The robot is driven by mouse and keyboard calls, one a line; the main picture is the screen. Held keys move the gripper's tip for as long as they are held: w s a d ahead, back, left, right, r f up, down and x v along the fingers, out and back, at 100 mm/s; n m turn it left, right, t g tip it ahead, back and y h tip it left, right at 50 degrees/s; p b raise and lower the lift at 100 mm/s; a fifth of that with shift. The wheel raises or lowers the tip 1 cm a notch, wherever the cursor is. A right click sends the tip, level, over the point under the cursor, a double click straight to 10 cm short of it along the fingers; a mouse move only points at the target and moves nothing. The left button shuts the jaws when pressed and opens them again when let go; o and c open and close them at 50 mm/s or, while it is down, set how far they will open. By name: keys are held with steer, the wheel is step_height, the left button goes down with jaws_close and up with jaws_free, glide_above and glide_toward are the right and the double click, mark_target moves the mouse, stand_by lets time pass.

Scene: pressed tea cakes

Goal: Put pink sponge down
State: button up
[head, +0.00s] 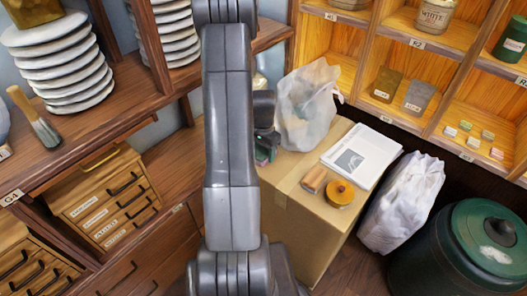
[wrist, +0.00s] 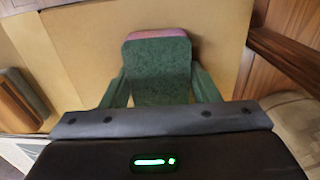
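The pink sponge (wrist: 157,34) has a dark green rough face (wrist: 158,66) and a pink edge in the wrist view. My gripper (wrist: 158,82) has its two fingers against the sponge's sides, holding it over the cardboard box (wrist: 222,35). In the head view my gripper (head: 266,146) is beside the white plastic bag, partly hidden by my arm, with a little of the sponge showing low down. I cannot tell whether the sponge touches the box top.
On the box (head: 308,212) are a plastic bag (head: 308,105), a white booklet (head: 362,155), a brown roll (head: 314,180) and a round orange-brown item (head: 341,192). A second bag (head: 402,203) and a green bin (head: 470,250) stand right. Wooden shelves (head: 445,130) stand behind.

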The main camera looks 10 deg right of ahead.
mark_target(264, 151)
steer(key=shift+o, duration=1.3)
step_height(264, 151, up, 12)
steer(key=p, duration=0.1)
steer(key=shift+r, duration=0.2)
steer(key=shift+f, duration=0.15)
step_height(264, 151, down, 12)
steer(key=shift+f+b, duration=0.25)
steer(key=shift+b, duration=0.35)
step_height(264, 151, up, 3)
steer(key=shift+f+p, duration=0.1)
steer(key=shift+p, duration=0.25)
steer(key=shift+r, duration=0.75)
